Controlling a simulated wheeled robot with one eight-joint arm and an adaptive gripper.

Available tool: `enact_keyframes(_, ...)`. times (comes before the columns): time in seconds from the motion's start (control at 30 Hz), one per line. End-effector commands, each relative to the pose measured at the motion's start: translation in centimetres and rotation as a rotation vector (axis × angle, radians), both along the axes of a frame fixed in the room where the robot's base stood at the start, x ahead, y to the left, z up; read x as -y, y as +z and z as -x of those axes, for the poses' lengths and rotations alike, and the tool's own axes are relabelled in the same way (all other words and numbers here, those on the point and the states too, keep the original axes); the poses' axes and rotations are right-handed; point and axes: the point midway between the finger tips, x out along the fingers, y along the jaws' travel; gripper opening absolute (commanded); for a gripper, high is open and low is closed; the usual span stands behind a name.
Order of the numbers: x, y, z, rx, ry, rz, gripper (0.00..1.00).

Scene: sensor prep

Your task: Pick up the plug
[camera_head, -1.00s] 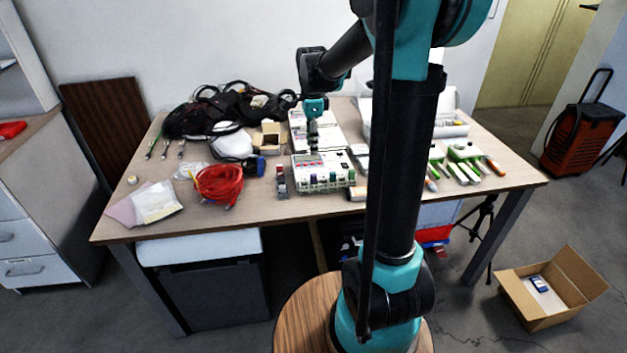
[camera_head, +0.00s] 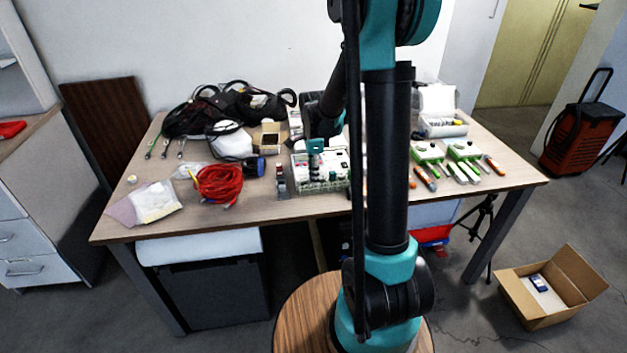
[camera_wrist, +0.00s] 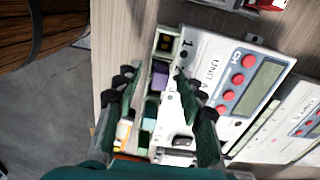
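The white unit (camera_wrist: 215,70), labelled UNIT A with red buttons and a grey display, lies on the table. It also shows in the head view (camera_head: 335,158). Coloured plug-like blocks sit in a row along its green edge strip: a purple one (camera_wrist: 159,76) and a teal one (camera_wrist: 150,108) are clearest. I cannot tell which is the task's plug. My gripper (camera_wrist: 153,82) is open over this row, with one finger on each side and the purple block showing between the tips. Contact cannot be judged. In the head view my gripper (camera_head: 316,173) is over the unit's front edge.
A red cable coil (camera_head: 218,184) and a blue-black object (camera_head: 255,165) lie left of the unit. The table's (camera_head: 265,207) front edge is close and mostly clear.

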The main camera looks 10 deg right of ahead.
Motion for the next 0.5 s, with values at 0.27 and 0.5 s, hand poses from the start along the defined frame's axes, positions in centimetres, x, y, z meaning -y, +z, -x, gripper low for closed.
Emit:
enact_keyframes(0.27,0.0,-0.09,0.01,0.0,0.0,0.0,0.33)
enact_keyframes(0.5,0.0,-0.08,0.01,0.0,0.0,0.0,0.04)
